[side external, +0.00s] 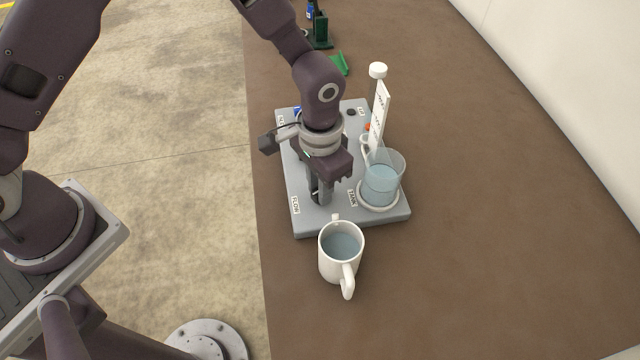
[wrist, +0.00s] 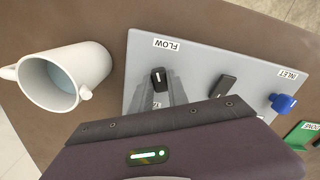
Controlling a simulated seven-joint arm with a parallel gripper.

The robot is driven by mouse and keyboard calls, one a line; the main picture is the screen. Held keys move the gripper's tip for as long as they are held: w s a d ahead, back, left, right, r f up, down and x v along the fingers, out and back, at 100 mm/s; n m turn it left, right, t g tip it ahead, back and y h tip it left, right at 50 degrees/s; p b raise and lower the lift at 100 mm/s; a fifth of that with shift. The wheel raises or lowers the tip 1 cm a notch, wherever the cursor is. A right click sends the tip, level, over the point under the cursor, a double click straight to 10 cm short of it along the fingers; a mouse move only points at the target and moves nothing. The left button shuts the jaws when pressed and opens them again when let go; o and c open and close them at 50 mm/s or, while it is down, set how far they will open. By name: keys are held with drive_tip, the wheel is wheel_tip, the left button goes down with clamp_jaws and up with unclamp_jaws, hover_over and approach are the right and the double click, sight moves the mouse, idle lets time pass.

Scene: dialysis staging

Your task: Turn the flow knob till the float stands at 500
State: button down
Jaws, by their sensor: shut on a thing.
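The flow knob (wrist: 158,76) is a small black knob with a white mark, next to the FLOW label (wrist: 166,44) on the grey panel (wrist: 196,62). My gripper (wrist: 163,90) is shut on it, one finger on each side. In the side view my gripper (side external: 320,192) points down at the panel's near left part (side external: 310,222) and hides the knob. A tall white scale plate (side external: 380,115) with small markings stands at the panel's right side under a white cap (side external: 378,70). The float and the scale numbers cannot be made out.
A clear beaker of bluish liquid (side external: 384,178) stands at the panel's right. A white mug of liquid (side external: 338,262) stands just off its near edge. A black lever (wrist: 222,86) and a blue knob (wrist: 283,102) are near the flow knob. The table at right is clear.

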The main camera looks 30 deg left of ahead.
idle(0.5)
drive_tip(key=c, duration=1.3)
unclamp_jaws()
wheel_tip(320, 180, up, 7)
drive_tip(key=shift+r, duration=0.1)
drive_tip(key=s+a+r+n+t, duration=0.1)
drive_tip(key=s+a+r, duration=0.2)
drive_tip(key=a+r, duration=0.45)
drive_tip(key=s+a+r+n+t, duration=0.1)
drive_tip(key=s+a+r+t, duration=0.2)
drive_tip(key=r, duration=0.7)
drive_tip(key=s+a+r, duration=0.1)
drive_tip(key=s+a, duration=0.1)
drive_tip(key=s, duration=0.2)
drive_tip(key=s+a+r+n+t, duration=0.1)
drive_tip(key=s+a, duration=0.2)
drive_tip(key=s, duration=0.2)
drive_tip(key=s+a+r+n, duration=0.1)
drive_tip(key=s+a, duration=0.2)
drive_tip(key=s, duration=0.1)
drive_tip(key=shift+s+r+t, duration=0.15)
drive_tip(key=shift+t, duration=0.15)
